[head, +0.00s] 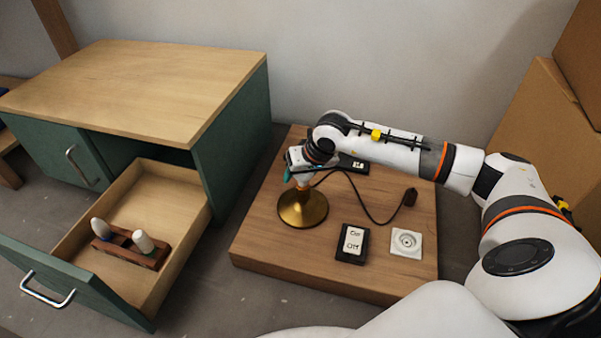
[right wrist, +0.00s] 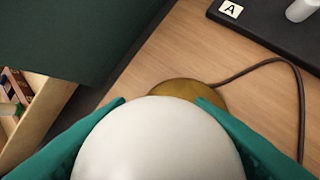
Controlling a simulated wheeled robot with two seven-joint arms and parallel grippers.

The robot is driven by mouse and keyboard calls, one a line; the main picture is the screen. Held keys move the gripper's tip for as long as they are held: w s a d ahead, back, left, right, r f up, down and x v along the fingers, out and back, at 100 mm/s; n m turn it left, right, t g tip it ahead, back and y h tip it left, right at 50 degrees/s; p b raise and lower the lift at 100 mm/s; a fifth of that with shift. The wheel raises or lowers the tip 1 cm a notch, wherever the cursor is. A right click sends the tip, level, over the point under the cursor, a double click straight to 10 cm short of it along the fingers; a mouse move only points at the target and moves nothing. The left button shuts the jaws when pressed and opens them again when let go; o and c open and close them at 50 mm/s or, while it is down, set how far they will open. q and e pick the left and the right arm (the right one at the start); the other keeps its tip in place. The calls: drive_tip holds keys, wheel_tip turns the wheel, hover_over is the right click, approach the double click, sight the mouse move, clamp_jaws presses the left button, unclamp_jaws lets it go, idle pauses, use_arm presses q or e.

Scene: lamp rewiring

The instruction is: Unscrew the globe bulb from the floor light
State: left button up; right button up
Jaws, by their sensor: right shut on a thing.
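The floor light has a round brass base (head: 303,208) standing on a wooden board, with a dark cord running from it to the right. The base also shows in the right wrist view (right wrist: 196,90), behind the bulb. The white globe bulb (right wrist: 158,140) fills the lower middle of the right wrist view. My right gripper (head: 292,176) is over the lamp in the head view, and its teal fingers are shut on the bulb from both sides. In the head view the gripper mostly hides the bulb, and the socket cannot be made out. My left gripper is not in view.
A green cabinet (head: 230,132) stands left of the board (head: 262,238). Its open drawer (head: 180,190) holds a wooden rack (head: 128,252) with two bulbs. An On/Off switch (head: 352,243), a white wall socket (head: 406,242) and a dark plug (head: 410,197) are on the board. Cardboard boxes (head: 540,125) stand right.

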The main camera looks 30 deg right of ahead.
drive_tip(key=n, duration=0.1)
drive_tip(key=n+y, duration=0.1)
drive_tip(key=n+g, duration=0.1)
drive_tip(key=n, duration=0.1)
drive_tip(key=shift+s+a+y, duration=0.1)
drive_tip(key=shift+a+y, duration=0.15)
drive_tip(key=shift+y, duration=0.05)
drive_tip(key=o, duration=1)
